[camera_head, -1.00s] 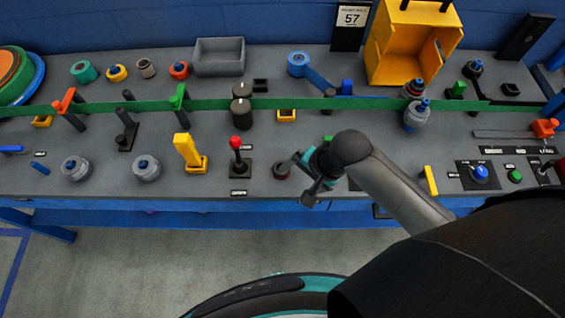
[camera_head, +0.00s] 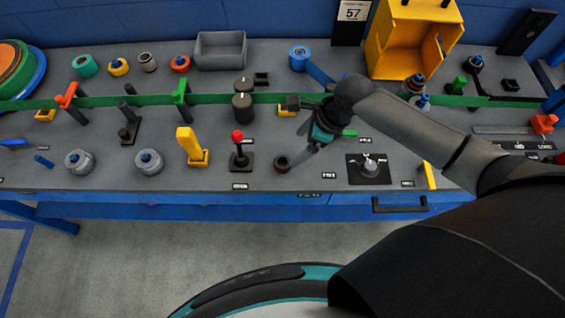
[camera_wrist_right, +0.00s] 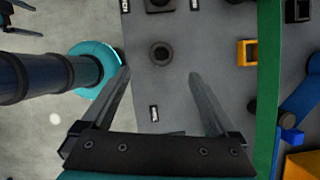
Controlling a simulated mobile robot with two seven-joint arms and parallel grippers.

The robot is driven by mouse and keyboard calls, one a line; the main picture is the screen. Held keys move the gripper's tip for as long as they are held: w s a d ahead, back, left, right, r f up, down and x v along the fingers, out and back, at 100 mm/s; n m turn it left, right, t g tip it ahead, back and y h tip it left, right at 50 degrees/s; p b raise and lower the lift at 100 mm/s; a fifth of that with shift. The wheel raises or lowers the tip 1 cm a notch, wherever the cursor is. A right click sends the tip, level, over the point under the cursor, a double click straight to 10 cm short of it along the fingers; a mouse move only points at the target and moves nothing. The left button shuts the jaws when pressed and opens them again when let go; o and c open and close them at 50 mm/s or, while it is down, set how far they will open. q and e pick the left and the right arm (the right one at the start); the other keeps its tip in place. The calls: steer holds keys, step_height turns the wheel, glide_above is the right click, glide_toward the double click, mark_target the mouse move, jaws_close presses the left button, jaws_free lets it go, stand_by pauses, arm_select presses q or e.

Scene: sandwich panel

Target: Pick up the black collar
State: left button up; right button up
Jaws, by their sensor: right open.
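The black collar (camera_head: 282,163) is a small dark ring on the grey bench, right of the red-knobbed joystick. In the right wrist view the collar (camera_wrist_right: 160,52) shows as a round ring with its hole facing me, standing on the bench. My right gripper (camera_head: 296,132) is open and empty. In the wrist view its two fingers (camera_wrist_right: 160,73) spread left and right of the collar's line, with the collar seen between and beyond the tips. I see no contact; the remaining distance is hard to tell.
The joystick (camera_head: 238,160) stands close left of the collar. A small yellow holder (camera_head: 286,110) and a green strip (camera_head: 130,100) lie behind. The bench's front edge is near the collar.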

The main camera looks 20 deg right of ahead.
steer(key=b, duration=0.1)
glide_above(285, 159)
steer(key=s+d, duration=0.1)
steer(key=s, duration=0.1)
step_height(285, 159, down, 5)
steer(key=shift+s+f, duration=0.1)
steer(key=shift+b+x, duration=0.8)
steer(key=shift+x, duration=1.8)
steer(key=shift+d, duration=0.1)
jaws_close()
step_height(285, 159, up, 20)
steer(key=p, duration=0.4)
steer(key=shift+p, duration=0.3)
steer(key=shift+d, duration=0.1)
